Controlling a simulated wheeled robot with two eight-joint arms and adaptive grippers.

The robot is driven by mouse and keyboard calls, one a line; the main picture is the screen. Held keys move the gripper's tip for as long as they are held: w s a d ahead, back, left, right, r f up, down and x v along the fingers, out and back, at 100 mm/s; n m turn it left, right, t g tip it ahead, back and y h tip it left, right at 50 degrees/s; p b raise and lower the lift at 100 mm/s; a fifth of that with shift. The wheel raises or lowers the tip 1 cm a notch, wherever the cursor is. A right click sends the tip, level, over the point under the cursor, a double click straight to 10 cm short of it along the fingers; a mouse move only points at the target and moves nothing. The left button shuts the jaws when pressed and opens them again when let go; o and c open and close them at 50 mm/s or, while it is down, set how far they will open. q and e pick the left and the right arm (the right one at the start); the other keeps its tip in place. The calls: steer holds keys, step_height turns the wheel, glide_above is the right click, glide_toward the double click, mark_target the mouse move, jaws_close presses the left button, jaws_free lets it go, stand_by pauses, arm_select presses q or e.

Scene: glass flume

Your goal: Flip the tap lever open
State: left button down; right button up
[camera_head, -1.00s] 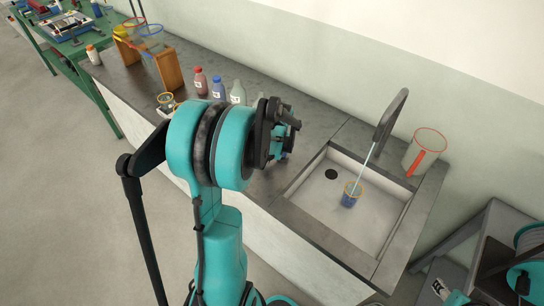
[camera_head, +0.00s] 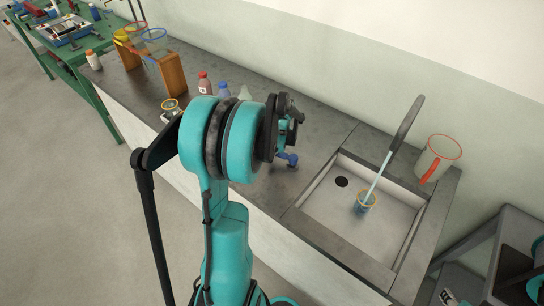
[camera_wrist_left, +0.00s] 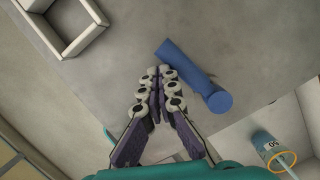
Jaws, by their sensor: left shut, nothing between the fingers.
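A blue lever-like bar (camera_head: 287,158) with a round end shows beside my left gripper (camera_head: 293,128) on the counter near the sink. In the left wrist view the bar (camera_wrist_left: 195,75) lies just right of my left gripper's fingertips (camera_wrist_left: 160,72); I cannot tell whether they touch. The left gripper is shut and empty, and my arm partly hides it in the head view. A dark tap spout (camera_head: 408,122) leans over the sink (camera_head: 320,215). A pale blue stream (camera_head: 378,175) runs from it to an orange-rimmed beaker (camera_head: 366,203). My right gripper is out of view.
A red-rimmed jug (camera_head: 438,158) stands behind the sink's right side. Red (camera_head: 204,84) and blue (camera_head: 222,90) bottles stand behind my arm, and a wooden stand (camera_head: 172,75) is farther left. The counter between the bottles and sink is mostly clear.

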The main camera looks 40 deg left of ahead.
arm_select(q)
steer(key=shift+w+a, duration=0.45)
steer(key=shift+w, duration=0.3)
stand_by(0.4)
